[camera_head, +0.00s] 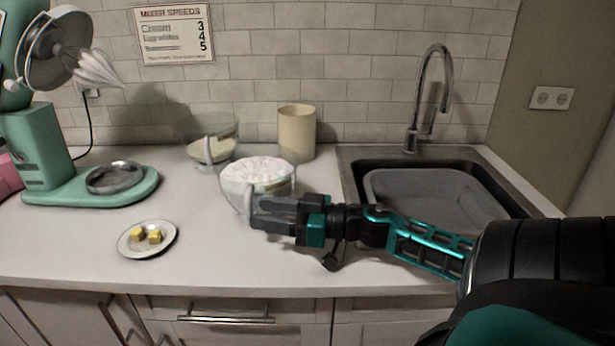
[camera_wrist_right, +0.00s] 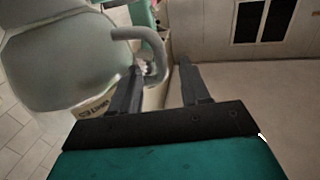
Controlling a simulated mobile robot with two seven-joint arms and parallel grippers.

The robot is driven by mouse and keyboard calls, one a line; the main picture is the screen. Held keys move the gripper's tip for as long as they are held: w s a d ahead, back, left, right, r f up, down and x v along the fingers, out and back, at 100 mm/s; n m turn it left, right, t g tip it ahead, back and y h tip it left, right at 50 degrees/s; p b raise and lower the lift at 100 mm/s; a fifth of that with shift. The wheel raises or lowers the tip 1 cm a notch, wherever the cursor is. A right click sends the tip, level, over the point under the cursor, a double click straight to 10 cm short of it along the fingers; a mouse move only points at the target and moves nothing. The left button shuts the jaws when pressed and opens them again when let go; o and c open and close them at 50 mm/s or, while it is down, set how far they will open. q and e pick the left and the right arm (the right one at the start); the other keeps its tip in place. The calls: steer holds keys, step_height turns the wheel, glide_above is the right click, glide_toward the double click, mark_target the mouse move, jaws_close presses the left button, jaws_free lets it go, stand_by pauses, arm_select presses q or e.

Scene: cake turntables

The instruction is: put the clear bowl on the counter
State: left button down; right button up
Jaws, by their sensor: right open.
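A clear bowl (camera_head: 236,180) heaped with white, pink-flecked contents is near the middle of the counter (camera_head: 200,245). Its base is partly hidden by my gripper, so I cannot tell its contact with the counter. A second clear bowl (camera_head: 222,152) with pale contents and a handle stands behind it, to the left. My right gripper (camera_head: 258,213) is open at the front of the nearer bowl. In the right wrist view, a clear bowl (camera_wrist_right: 60,60) fills the upper left, and its curved handle (camera_wrist_right: 152,45) reaches between the open fingertips (camera_wrist_right: 160,74). My left gripper is out of view.
A green stand mixer (camera_head: 40,150) is at the left. A small plate (camera_head: 148,250) with yellow cubes lies at the front left. A cream canister (camera_head: 297,132) stands behind the bowls. The sink (camera_head: 435,195) is at the right. Counter between plate and bowls is bare.

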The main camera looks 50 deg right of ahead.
steer(key=v, duration=0.7)
steer(key=shift+s+d+r+p, duration=0.2)
steer(key=shift+s+d+p, duration=0.05)
steer(key=shift+p, duration=0.05)
steer(key=shift+a, duration=0.1)
